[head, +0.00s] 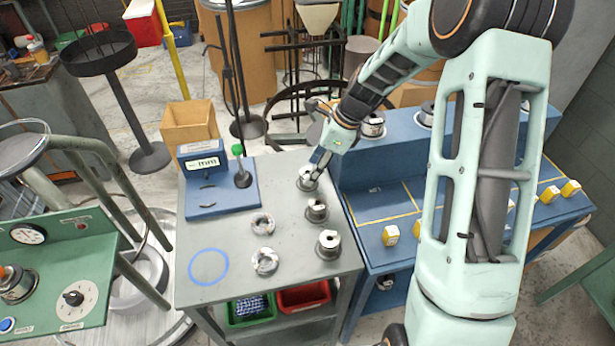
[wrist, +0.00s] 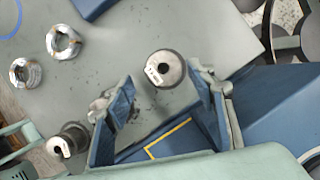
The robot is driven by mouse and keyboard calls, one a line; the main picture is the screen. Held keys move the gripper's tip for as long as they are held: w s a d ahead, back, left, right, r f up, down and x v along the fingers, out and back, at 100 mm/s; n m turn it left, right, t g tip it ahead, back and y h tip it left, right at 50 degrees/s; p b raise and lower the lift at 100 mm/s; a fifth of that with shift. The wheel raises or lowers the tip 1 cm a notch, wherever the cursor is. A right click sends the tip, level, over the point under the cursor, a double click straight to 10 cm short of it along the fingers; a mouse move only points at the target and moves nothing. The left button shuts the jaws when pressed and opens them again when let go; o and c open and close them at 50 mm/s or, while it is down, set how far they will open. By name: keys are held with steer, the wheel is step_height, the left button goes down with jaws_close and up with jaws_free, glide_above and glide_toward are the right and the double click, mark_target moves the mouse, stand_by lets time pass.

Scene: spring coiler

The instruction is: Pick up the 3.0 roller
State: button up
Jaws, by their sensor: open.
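Several metal rollers stand on the grey table. The back one (head: 307,180) is by my gripper (head: 318,164); the middle one (head: 317,211) and the front one (head: 328,245) stand nearer the camera. Their size markings are too small to read, so I cannot tell which is the 3.0 roller. In the wrist view my gripper (wrist: 160,80) is open and empty. The back roller (wrist: 165,69) shows upright between its fingertips, with a pale label on top. Another roller (wrist: 67,142) stands outside the left finger.
Two metal rings (head: 262,223) (head: 265,261) lie left of the rollers. A blue gauge stand (head: 215,192) with a display is at the table's back left. A blue bench (head: 385,215) with yellow blocks adjoins on the right. A blue circle (head: 209,267) marks clear tabletop.

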mark_target(307, 174)
steer(key=shift+w+x, duration=0.15)
steer(key=shift+x, duration=1)
steer(key=shift+w+x, duration=0.15)
steer(key=shift+x, duration=0.95)
steer(key=shift+c, duration=0.4)
jaws_close()
